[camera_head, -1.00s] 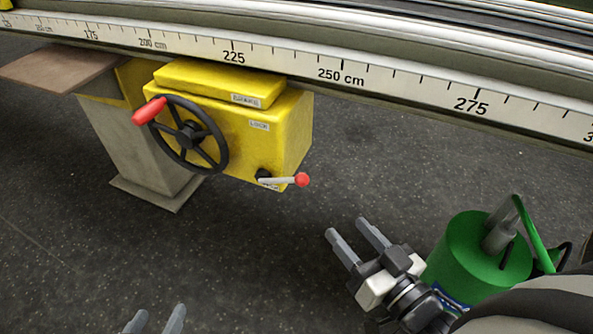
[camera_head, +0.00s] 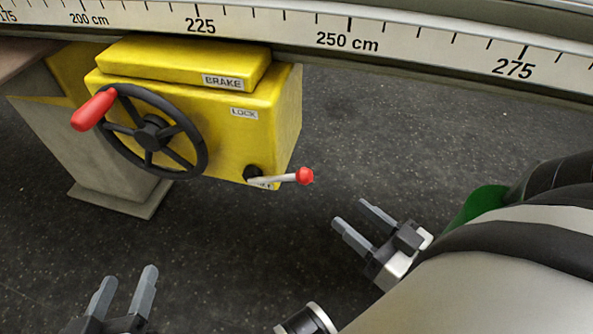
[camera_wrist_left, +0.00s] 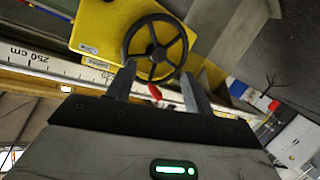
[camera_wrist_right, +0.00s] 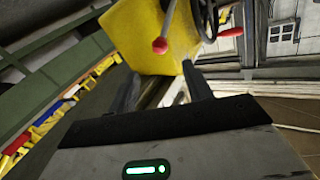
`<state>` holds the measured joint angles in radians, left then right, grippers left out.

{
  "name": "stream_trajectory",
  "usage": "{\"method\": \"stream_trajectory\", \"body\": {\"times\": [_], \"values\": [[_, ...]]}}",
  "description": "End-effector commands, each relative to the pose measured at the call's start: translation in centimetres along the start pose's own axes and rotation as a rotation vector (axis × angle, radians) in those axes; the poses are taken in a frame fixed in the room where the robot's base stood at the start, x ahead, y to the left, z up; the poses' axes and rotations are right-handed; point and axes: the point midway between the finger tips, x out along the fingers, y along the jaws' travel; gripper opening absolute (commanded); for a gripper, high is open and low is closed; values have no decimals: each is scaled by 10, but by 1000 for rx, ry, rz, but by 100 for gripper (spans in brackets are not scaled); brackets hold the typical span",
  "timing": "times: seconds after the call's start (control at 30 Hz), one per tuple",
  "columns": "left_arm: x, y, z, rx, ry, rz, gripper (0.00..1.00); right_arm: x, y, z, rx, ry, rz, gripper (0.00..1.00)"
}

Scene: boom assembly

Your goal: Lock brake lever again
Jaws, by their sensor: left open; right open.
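The brake lever (camera_head: 280,179) is a short pale rod with a red ball knob (camera_head: 305,175), pivoting on a black hub at the lower right of the yellow brake box (camera_head: 220,120). It points right, roughly level, below the LOCK label (camera_head: 244,113). In the right wrist view the knob (camera_wrist_right: 160,46) shows ahead of the fingers. My right gripper (camera_head: 357,215) is open and empty, below and right of the knob, apart from it. My left gripper (camera_head: 128,283) is open and empty at the lower left, below the handwheel; its fingers also show in the left wrist view (camera_wrist_left: 157,85).
A black handwheel (camera_head: 152,132) with a red handle (camera_head: 93,109) is on the box's left front. The scaled rail (camera_head: 300,35) runs above the box. A grey post (camera_head: 90,150) stands at left. A green object (camera_head: 478,205) is partly hidden behind my right arm.

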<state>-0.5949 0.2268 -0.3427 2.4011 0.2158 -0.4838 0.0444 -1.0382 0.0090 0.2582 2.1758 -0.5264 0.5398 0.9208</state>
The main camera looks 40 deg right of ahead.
Motion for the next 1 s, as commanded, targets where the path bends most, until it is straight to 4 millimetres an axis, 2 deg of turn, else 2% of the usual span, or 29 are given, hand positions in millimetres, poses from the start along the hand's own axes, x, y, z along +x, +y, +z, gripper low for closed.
{"method": "stream_trajectory", "body": {"times": [0.4,0.6,0.8,1.0], "values": [[3,4,-2,-60,42,32,52,90,0,-2,-5,7,-5,50],[3,5,-4,-75,51,41,52,125,0,-2,-5,5,-3,50],[3,5,-4,-81,54,44,52,142,0,-1,-3,2,-1,50],[3,6,-6,-83,58,46,52,144,0,-1,-2,1,0,50]]}}
